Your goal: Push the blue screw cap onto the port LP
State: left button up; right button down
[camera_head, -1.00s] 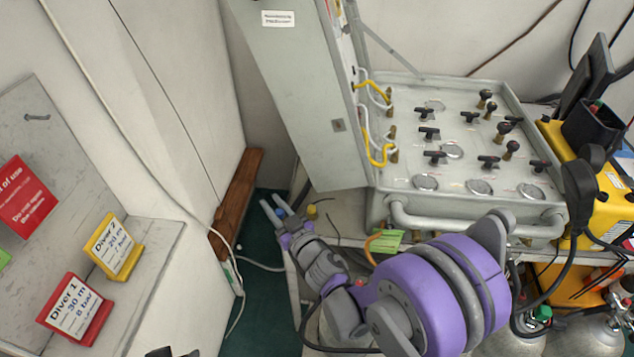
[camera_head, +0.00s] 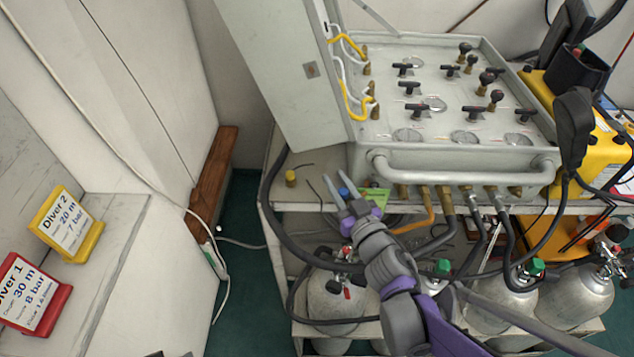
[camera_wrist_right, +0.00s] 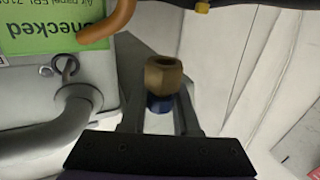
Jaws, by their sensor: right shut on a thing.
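My right gripper (camera_head: 341,184) is shut on the blue screw cap (camera_head: 343,192) in the head view, in front of the panel's lower left corner. In the right wrist view the blue cap (camera_wrist_right: 160,103) sits between the two fingers. A brass hex piece with a hole (camera_wrist_right: 163,75) shows directly beyond it. I cannot tell whether that piece belongs to the cap. Brass ports (camera_head: 425,193) line the panel's lower front edge, to the right of the gripper. No LP label is readable, so I cannot tell which port is LP. My left gripper is not clearly visible.
A green tag (camera_head: 374,198) hangs beside the gripper, and it also shows in the wrist view (camera_wrist_right: 50,25). An orange hose (camera_head: 418,222) and dark hoses run below the ports. A yellow-topped brass cap (camera_head: 290,178) stands on the shelf to the left. Gas cylinders (camera_head: 335,302) stand below.

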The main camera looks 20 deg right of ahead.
jog(key=shift+w, duration=0.1)
jog(key=b, duration=0.2)
send_over(313, 176)
jog(key=s, duration=0.4)
notch_tip(313, 176, down, 5)
jog(key=shift+w+f, duration=0.1)
jog(key=shift+f, duration=0.05)
jog(key=shift+w+f, duration=0.4)
jog(key=shift+w, duration=0.25)
jog(key=shift+w+f, duration=0.4)
jog(key=shift+w, duration=0.3)
jog(key=shift+w+f, duration=0.4)
jog(key=shift+w, duration=0.25)
jog(key=shift+s+f+b, duration=0.15)
jog(key=shift+f+b, duration=0.45)
jog(key=shift+b, duration=0.2)
jog(key=c, duration=0.7)
grip_release()
jog(key=shift+o, duration=0.2)
jog(key=shift+r, duration=0.1)
